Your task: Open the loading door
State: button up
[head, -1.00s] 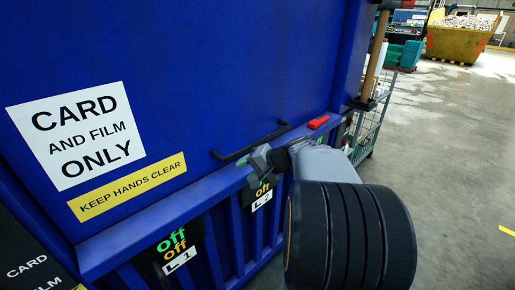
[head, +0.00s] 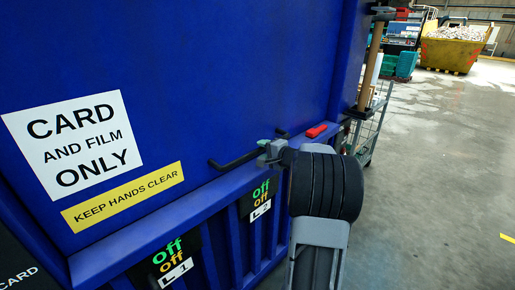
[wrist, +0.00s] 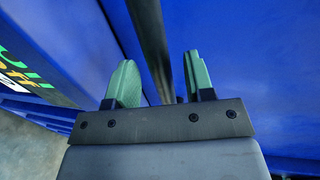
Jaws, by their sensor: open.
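The loading door (head: 200,70) is the large blue panel filling the left of the head view, and it looks closed. A black bar handle (head: 232,160) runs along its lower part. My gripper (head: 268,148) is at the handle's right part, with its jaws open. In the wrist view the black bar (wrist: 152,40) passes between the two green fingers of my gripper (wrist: 161,62), nearer the right finger. Whether either finger touches the bar cannot be told. My wrist hides part of the handle's right end in the head view.
A red latch-like piece (head: 316,131) sits on the ledge right of the handle. Panels reading "off" (head: 261,198) are below. A wire cage trolley (head: 368,125) stands to the right. A yellow skip (head: 452,52) is far back. The floor at right is clear.

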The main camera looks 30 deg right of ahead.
jog(key=shift+x, duration=1.75)
grip_shut()
